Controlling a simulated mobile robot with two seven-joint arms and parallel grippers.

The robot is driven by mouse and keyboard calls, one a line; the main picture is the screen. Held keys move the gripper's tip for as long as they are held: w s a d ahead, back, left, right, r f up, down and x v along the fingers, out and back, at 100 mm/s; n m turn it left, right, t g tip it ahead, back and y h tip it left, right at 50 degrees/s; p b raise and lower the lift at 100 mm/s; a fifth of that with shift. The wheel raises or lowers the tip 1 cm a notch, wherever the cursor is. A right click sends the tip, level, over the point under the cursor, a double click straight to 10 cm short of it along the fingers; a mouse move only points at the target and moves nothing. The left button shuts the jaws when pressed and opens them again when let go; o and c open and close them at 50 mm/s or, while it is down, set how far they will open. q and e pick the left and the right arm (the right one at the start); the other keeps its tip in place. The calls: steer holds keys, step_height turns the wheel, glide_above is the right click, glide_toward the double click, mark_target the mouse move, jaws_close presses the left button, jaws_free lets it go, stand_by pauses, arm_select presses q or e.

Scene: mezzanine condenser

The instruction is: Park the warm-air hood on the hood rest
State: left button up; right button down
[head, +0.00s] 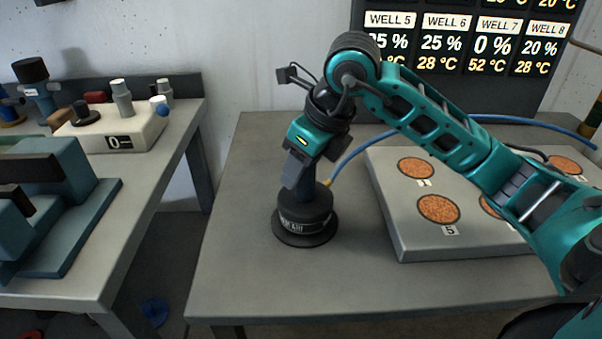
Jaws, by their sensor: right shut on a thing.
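The warm-air hood (306,215) is a dark round body with pale lettering, a wide bottom flange and a blue upright handle. It is upright at the left part of the grey table. My right gripper (299,170) points down from above and is shut on the handle. The hood's flange looks at or very near the table surface. I cannot tell whether a separate hood rest lies beneath it, as the hood hides that spot. My left gripper is out of view.
A grey block with round orange wells (438,209) stands right of the hood, partly behind my right arm. A dark display board (495,50) is behind. A left bench (90,260) holds a white box (115,128) and blue-grey equipment. The table's front left is clear.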

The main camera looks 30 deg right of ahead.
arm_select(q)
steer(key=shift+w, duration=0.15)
arm_select(e)
steer(key=shift+f, duration=0.55)
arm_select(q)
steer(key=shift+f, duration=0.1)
arm_select(e)
steer(key=c, duration=0.6)
jaws_free()
steer(key=shift+f, duration=0.1)
steer(key=shift+o, duration=0.2)
steer(key=shift+r, duration=0.3)
arm_select(q)
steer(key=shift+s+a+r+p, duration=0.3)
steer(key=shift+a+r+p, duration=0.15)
steer(key=shift+p, duration=0.55)
arm_select(e)
steer(key=v, duration=1.1)
steer(key=shift+s+r, duration=0.25)
